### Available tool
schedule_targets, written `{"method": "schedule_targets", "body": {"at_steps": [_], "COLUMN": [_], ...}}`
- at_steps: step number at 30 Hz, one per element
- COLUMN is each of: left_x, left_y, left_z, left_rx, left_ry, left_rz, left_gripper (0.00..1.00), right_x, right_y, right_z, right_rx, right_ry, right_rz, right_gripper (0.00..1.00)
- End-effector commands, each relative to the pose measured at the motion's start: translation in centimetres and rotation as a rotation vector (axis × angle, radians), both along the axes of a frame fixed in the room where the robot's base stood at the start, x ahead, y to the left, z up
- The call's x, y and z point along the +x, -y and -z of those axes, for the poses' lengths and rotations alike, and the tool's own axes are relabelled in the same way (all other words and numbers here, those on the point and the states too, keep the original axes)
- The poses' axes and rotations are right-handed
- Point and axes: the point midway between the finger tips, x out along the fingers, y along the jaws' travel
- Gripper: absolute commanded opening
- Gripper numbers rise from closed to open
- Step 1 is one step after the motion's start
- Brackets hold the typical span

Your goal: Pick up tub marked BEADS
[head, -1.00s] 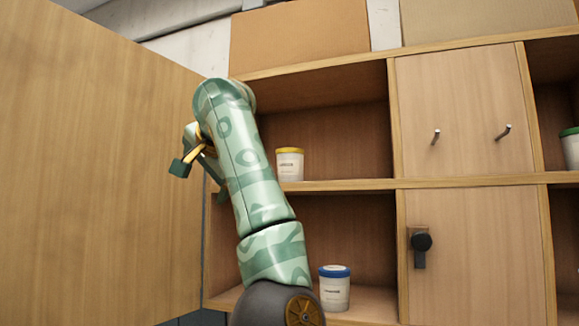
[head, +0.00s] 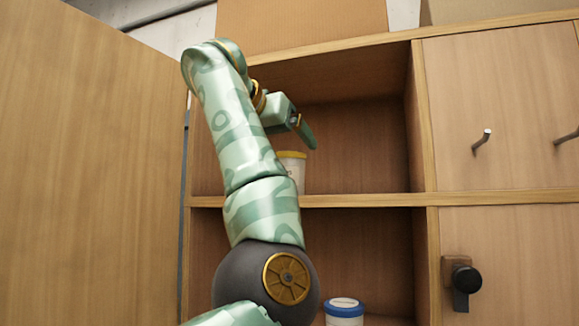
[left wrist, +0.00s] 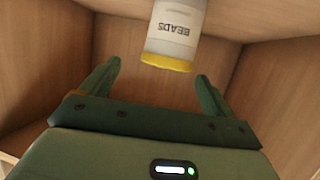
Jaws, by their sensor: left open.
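The tub marked BEADS (left wrist: 176,32) is white with a yellow lid and shows upside down in the left wrist view. In the head view the tub (head: 296,172) stands on the upper left shelf, partly hidden behind my left arm. My left gripper (head: 303,132) is at the upper compartment, pointing down towards the tub's lid. In the left wrist view its two fingers (left wrist: 158,69) are wide apart with nothing between them, and the tub lies ahead, beyond the tips. My right gripper is not in view.
A blue-lidded white tub (head: 343,312) stands in the compartment below. The shelf board (head: 370,200) separates the two. A large wooden panel (head: 80,170) stands at the left. Closed doors with hooks (head: 482,141) and a black knob (head: 466,279) are at the right.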

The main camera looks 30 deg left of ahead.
Motion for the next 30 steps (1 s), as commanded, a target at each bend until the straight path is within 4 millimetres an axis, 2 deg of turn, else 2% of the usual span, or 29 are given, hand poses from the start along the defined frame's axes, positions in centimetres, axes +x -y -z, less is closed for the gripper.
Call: {"method": "schedule_targets", "body": {"at_steps": [6, 15, 22, 23, 28, 30], "left_x": [1.7, 5.5, 5.7, 5.7, 5.7, 5.6], "left_y": [-0.3, -0.9, -0.9, -0.9, -0.9, -0.9], "left_z": [0.7, 2.5, 2.7, 2.7, 2.7, 2.7], "left_rx": [0.001, 0.002, 0.001, 0.001, 0.001, 0.001], "left_ry": [-0.001, 0.0, 0.001, 0.001, 0.001, 0.002], "left_rz": [-0.002, -0.002, -0.002, -0.002, -0.002, -0.002], "left_gripper": [0.88, 0.88, 0.88, 0.82, 0.35, 0.33], "right_x": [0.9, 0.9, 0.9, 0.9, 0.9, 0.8], "right_y": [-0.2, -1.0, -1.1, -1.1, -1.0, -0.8], "right_z": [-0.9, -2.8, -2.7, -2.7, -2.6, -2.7], "right_rx": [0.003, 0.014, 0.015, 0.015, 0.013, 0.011], "right_ry": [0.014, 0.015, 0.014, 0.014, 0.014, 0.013], "right_rz": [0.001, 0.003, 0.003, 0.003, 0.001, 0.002], "right_gripper": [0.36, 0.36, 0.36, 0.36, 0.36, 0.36]}}
